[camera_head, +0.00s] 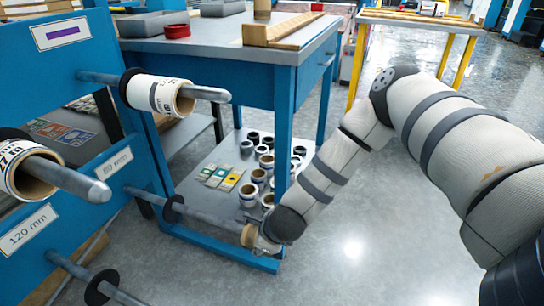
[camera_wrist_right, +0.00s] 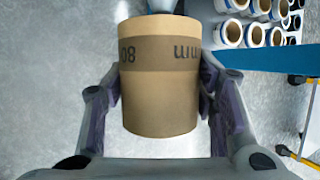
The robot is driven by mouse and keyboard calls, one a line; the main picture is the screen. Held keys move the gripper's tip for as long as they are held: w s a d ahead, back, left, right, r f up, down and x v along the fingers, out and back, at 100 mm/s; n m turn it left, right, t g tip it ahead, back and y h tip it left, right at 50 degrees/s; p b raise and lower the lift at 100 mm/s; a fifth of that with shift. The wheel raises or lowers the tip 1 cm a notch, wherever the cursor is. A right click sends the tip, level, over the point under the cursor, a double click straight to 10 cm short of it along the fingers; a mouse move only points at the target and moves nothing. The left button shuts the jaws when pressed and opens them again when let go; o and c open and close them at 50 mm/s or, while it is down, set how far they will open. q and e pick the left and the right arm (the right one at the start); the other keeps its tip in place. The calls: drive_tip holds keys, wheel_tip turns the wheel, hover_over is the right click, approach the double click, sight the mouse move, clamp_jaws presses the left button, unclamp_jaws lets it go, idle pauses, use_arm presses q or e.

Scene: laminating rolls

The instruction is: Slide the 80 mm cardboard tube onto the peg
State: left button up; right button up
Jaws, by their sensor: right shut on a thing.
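The brown cardboard tube (camera_wrist_right: 160,100), printed with "80" and "mm", is between the fingers of my right gripper (camera_wrist_right: 160,108), which is shut on its sides. In the head view the tube (camera_head: 248,236) is at the end of the grey peg (camera_head: 210,221) beside the "80 mm" label (camera_head: 113,162). The peg has a black collar (camera_head: 173,207). The wrist view shows a grey piece of the peg (camera_wrist_right: 162,5) beyond the tube's far end. Whether the peg tip is inside the tube is hidden. My left gripper is out of view.
The blue rack (camera_head: 60,100) has upper pegs carrying white rolls (camera_head: 150,94) and a lower peg by the "120 mm" label (camera_head: 28,228). A blue workbench (camera_head: 265,85) stands behind, with several rolls (camera_head: 266,160) on its lower shelf. The floor right of the tube is clear.

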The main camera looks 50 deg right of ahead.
sight(188, 211)
drive_tip(key=w+a+b, duration=0.2)
drive_tip(key=w, duration=0.4)
drive_tip(key=w+a+b, duration=0.3)
drive_tip(key=w, duration=0.4)
drive_tip(key=w+a+b, duration=0.3)
drive_tip(key=w, duration=0.3)
drive_tip(key=shift+w+f, duration=0.3)
drive_tip(key=shift+w, duration=0.05)
drive_tip(key=shift+w+a+r, duration=0.25)
drive_tip(key=shift+w+a, duration=0.05)
drive_tip(key=shift+w, duration=0.25)
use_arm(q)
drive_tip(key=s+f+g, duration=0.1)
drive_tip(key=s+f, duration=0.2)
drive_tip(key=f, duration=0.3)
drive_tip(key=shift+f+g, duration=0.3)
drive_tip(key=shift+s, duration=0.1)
use_arm(e)
drive_tip(key=o, duration=1.2)
